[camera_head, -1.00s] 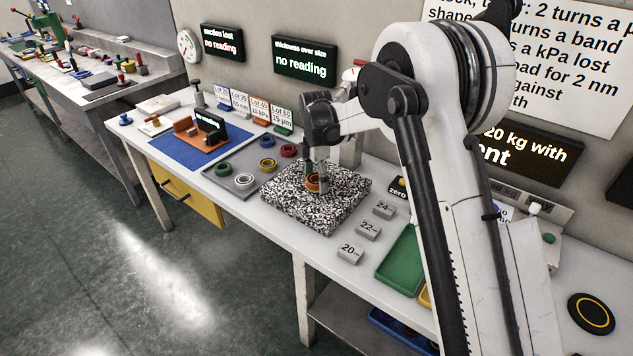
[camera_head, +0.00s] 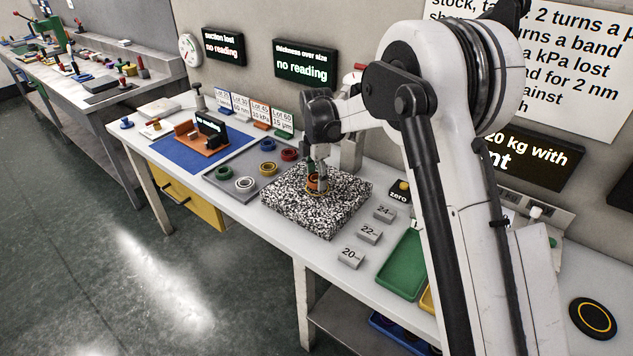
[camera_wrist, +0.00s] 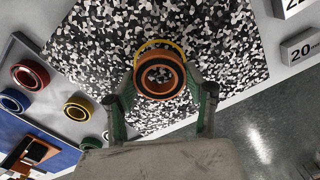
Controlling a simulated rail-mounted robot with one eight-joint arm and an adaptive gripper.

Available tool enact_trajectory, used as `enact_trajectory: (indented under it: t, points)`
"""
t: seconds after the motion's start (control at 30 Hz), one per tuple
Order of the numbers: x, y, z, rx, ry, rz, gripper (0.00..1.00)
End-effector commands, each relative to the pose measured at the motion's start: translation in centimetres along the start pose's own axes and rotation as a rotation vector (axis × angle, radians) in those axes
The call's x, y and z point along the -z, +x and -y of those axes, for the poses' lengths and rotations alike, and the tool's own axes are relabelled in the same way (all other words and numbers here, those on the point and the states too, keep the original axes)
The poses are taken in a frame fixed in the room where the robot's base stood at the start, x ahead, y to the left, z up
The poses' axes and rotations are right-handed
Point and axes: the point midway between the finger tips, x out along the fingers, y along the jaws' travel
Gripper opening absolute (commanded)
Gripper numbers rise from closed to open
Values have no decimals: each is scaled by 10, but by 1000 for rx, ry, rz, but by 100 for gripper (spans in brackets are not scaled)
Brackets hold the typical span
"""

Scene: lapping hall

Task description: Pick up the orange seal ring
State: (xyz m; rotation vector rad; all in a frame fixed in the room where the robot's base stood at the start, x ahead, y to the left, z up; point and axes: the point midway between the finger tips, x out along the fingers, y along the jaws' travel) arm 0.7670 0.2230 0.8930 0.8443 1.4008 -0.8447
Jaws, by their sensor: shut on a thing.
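The orange seal ring (camera_wrist: 160,74) is a thick open ring with a dark inner wall, held between the two green fingers of my gripper (camera_wrist: 161,88) in the wrist view. In the head view the orange ring (camera_head: 313,183) is small and partly hidden by my gripper (camera_head: 316,179). The ring is over the black-and-white speckled block (camera_head: 290,214). A thin yellow circle (camera_wrist: 160,42) shows partly behind the ring against the block. Any gap between the ring and the block is hard to judge.
A grey tray (camera_head: 238,197) left of the block holds several coloured rings. Blocks marked 20 (camera_head: 351,258), 22 (camera_head: 369,234) and 24 (camera_head: 384,214) stand to the right, before a green tray (camera_head: 405,270). A blue mat (camera_head: 175,150) lies farther left.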

Motion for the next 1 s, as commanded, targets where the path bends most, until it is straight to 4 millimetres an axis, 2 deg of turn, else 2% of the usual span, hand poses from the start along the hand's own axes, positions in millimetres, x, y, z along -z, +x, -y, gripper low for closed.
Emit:
enact_trajectory:
  t: [0.13,0.3,0.5,0.7,1.0]
  points:
    - [4,-28,1,0,-2,0,16]
    - [42,-50,15,0,-3,0,16]
    - [80,-73,28,0,-3,0,16]
    - [102,-88,36,0,-2,0,16]
    - [110,-93,39,0,1,0,16]
